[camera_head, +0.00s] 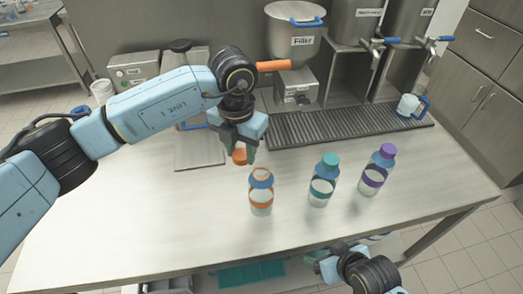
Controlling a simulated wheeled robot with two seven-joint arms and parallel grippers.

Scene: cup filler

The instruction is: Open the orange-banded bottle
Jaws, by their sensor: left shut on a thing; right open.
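The orange-banded bottle (261,198) stands upright on the table; its top shows an open mouth with a pale orange rim and no cap on it. My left gripper (245,152) is above and slightly left of the bottle, shut on an orange cap (239,156). The cap is apart from the bottle. My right gripper (322,262) is low at the bottom of the picture, beyond the table's front edge, open and empty.
A green-capped bottle (323,181) and a purple-capped bottle (377,171) stand to the right. Behind are a Filler machine (292,40), a drip grate (345,122) and a mug (408,106). The left of the table is clear.

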